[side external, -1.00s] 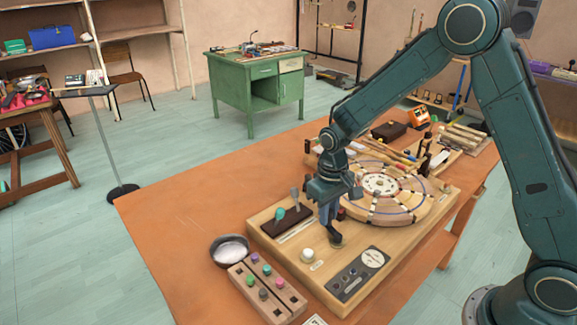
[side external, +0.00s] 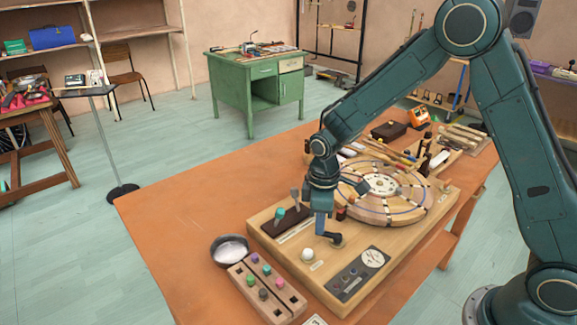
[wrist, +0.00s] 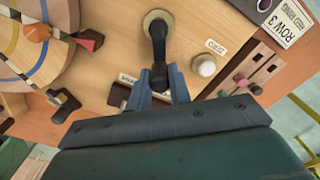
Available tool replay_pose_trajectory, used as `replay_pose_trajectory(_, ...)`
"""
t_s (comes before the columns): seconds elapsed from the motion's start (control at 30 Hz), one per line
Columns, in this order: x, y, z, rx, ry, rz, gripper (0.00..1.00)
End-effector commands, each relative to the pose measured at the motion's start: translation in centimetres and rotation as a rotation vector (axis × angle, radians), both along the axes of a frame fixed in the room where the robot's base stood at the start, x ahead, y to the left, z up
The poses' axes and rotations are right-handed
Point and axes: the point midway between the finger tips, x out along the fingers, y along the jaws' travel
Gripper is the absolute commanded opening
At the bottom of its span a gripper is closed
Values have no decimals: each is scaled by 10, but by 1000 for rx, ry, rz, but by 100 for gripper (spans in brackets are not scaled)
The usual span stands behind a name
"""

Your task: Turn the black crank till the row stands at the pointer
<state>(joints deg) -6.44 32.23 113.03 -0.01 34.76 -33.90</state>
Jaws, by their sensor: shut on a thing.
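The black crank (side external: 334,239) is on the pale wooden board, in front of the round wheel (side external: 385,217). In the wrist view the crank (wrist: 157,40) runs from its round hub at the top down to its handle. My gripper (side external: 321,229) is shut on the crank's handle, and its blue fingers (wrist: 159,86) flank the handle in the wrist view. The wheel (wrist: 30,75) shows only in part there. A dark red wedge (wrist: 90,40), perhaps the pointer, lies at the wheel's edge. I cannot tell which row it faces. A card (wrist: 288,20) reads ROW 3.
A white knob (side external: 307,255) stands close to the crank. A dark panel with a dial (side external: 358,273) lies to its right. A peg block (side external: 250,293) and a metal bowl (side external: 230,248) are at the front left. The orange table is clear at far left.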

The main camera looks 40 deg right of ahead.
Motion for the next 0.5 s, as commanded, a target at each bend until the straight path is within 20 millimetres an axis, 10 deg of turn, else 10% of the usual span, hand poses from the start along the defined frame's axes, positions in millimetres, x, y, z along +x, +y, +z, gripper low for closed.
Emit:
replay_pose_trajectory(0.47, 0, 1, 1, 1, -2, 18, 0)
replay_pose_trajectory(0.5, 0, 1, 1, 1, -2, 18, 27)
